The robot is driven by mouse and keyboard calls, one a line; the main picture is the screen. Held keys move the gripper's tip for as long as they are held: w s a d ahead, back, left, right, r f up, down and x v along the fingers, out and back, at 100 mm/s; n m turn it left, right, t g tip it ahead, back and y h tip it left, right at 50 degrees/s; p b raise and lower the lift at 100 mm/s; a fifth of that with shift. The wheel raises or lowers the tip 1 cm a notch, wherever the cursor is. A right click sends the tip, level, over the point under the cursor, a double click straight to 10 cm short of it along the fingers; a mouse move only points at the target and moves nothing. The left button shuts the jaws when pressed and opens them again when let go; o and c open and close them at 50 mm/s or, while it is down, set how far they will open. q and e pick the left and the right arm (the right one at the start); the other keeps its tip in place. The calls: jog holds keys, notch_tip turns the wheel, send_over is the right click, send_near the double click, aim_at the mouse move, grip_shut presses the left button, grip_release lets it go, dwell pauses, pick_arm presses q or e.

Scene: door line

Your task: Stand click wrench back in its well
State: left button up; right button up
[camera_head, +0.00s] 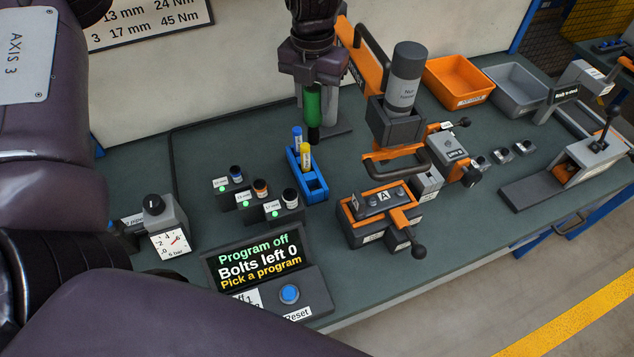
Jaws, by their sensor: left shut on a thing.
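My left gripper (313,84) is at the top centre, pointing down and shut on a green-handled tool (313,103), which looks like the click wrench. The tool hangs about upright, its black lower end down, behind the blue rack (318,192). I cannot tell whether that end touches anything. The rack holds a blue-topped tool (297,137) and a yellow-topped tool (305,155), both upright. Its front part shows dark openings that look empty. No well is labelled for the wrench. My right gripper is not in view.
Several small sockets on blocks (284,212) stand left of the rack. A program display (258,257) is in front. An orange clamp fixture (384,213) and a grey nut canister (405,80) stand to the right. Orange (458,99) and grey (518,108) bins sit at back right.

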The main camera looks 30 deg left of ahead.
pick_arm(q)
notch_tip(320, 180, down, 20)
jog(key=b, duration=0.1)
jog(key=shift+r, duration=0.2)
jog(key=shift+s+b, duration=0.1)
jog(key=shift+b, duration=0.2)
jog(key=shift+f, duration=0.2)
jog(key=o, duration=1)
